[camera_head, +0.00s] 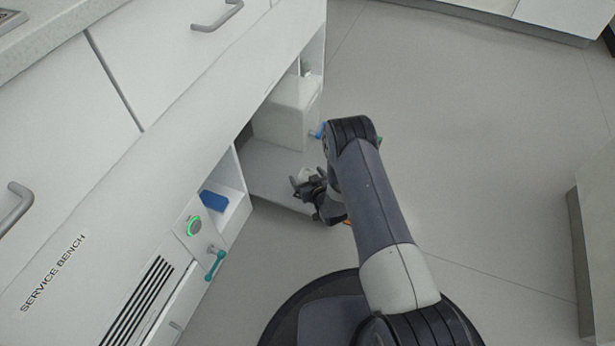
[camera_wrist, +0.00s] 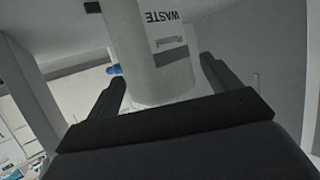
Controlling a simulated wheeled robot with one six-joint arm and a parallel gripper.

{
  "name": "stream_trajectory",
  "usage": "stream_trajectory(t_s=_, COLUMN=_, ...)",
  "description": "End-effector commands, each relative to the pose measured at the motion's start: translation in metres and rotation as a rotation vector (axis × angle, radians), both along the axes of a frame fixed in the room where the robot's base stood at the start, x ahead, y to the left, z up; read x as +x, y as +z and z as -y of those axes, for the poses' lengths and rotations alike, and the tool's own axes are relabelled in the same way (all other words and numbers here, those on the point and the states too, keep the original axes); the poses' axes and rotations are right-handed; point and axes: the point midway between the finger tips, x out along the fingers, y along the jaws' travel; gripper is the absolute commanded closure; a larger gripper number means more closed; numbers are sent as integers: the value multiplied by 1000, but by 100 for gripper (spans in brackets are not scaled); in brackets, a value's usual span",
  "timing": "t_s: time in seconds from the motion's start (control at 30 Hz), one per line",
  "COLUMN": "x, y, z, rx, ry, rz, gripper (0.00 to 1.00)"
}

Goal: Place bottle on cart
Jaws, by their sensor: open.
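A white bottle-like container (camera_wrist: 150,65) with the word WASTE on it stands between the fingers of my gripper (camera_wrist: 160,80) in the wrist view. Its top is cut off by the picture edge. The fingers are apart, one on each side of it; contact cannot be told. In the head view my gripper (camera_head: 306,186) is low, at the bench's open bay, and a small pale part of the container (camera_head: 305,174) shows by the fingers. I cannot make out a cart in either view.
The white service bench (camera_head: 130,170) fills the left. A teal handle (camera_head: 215,262) and a blue object (camera_head: 214,200) are nearer. Grey floor (camera_head: 480,150) is clear to the right, up to a cabinet (camera_head: 598,240).

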Motion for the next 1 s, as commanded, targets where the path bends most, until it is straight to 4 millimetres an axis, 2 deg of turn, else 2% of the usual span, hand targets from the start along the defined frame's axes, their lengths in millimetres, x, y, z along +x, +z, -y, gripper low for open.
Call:
stream_trajectory(t_s=0.27, x=-3, y=7, z=2, rx=0, ry=0, rz=-2, gripper=16)
stream_trajectory(t_s=0.7, x=-81, y=39, z=38, rx=-1, ry=-1, rz=-4, gripper=16)
stream_trajectory(t_s=0.83, x=-94, y=43, z=45, rx=0, ry=0, rz=-2, gripper=16)
stream_trajectory(t_s=1.0, x=-102, y=45, z=48, rx=0, ry=0, rz=0, gripper=16)
